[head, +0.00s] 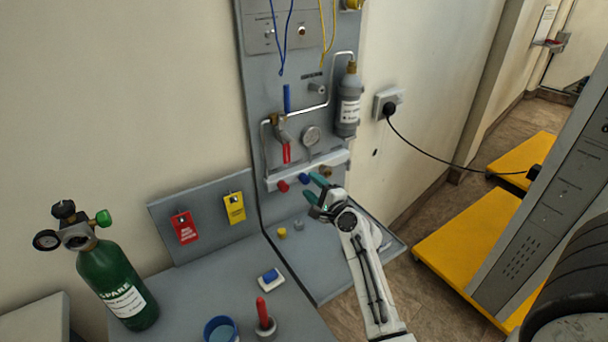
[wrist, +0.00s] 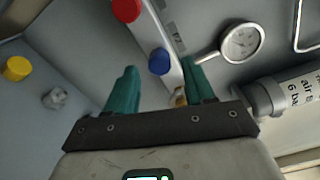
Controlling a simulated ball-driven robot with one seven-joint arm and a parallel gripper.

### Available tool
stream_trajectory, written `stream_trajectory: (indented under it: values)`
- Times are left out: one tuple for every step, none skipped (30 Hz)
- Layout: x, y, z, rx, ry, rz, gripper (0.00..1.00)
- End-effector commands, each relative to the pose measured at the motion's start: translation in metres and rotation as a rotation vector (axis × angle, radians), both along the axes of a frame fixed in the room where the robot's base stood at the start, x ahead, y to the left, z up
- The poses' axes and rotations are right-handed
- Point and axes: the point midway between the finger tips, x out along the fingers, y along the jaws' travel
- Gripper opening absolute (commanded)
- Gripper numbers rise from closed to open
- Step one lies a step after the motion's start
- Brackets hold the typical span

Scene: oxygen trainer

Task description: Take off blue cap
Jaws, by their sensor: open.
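The blue cap (head: 305,178) sits on the front of the pale manifold bar (head: 330,166), between a red cap (head: 283,186) and a brass fitting (head: 326,172). My gripper (head: 315,188) is open and just in front of the bar, right of and below the blue cap. In the wrist view the blue cap (wrist: 159,61) shows beyond and between the two teal fingertips (wrist: 160,68), nearer the right finger. The fingers appear apart from the cap. The red cap (wrist: 126,10) is at the top.
A gauge (head: 311,136) and a grey cylinder (head: 348,105) are above the bar. A red-handled valve (head: 284,145) hangs at left. A yellow cap (head: 282,232) and a small grey piece (head: 299,225) lie on the grey bench below. A green spare cylinder (head: 115,280) stands far left.

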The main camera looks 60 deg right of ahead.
Motion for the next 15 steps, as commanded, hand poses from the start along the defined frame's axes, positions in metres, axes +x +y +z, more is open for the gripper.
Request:
stream_trajectory:
  values:
    - [-0.0003,-0.0001,-0.0009,0.003,-0.001,-0.001,0.53]
    - [-0.0003,-0.0001,-0.0012,0.003,-0.002,0.0,0.53]
    - [-0.0003,-0.0001,-0.0012,0.002,-0.001,0.0,0.53]
    - [-0.0003,-0.0001,-0.0012,0.002,-0.001,0.0,0.53]
    - [-0.0003,-0.0001,-0.0012,0.002,-0.001,0.0,0.53]
    - [-0.0003,-0.0001,-0.0011,0.002,-0.001,0.0,0.53]
    - [-0.0003,-0.0001,-0.0008,0.003,-0.002,0.0,0.53]
    - [-0.0003,-0.0001,-0.0001,0.011,-0.007,0.0,0.53]
    - [-0.0003,-0.0001,0.0012,0.031,-0.018,0.0,0.53]
    - [-0.0003,-0.0001,0.0023,0.053,-0.031,-0.001,0.53]
    - [-0.0004,-0.0003,0.0032,0.077,-0.046,-0.001,0.53]
    - [-0.0004,-0.0002,0.004,0.116,-0.07,-0.001,0.53]
    - [-0.0004,-0.0003,0.0038,0.144,-0.086,0.0,0.53]
    - [-0.0005,-0.0002,0.0034,0.171,-0.102,0.0,0.53]
    - [-0.0006,-0.0003,0.0029,0.202,-0.121,0.0,0.53]
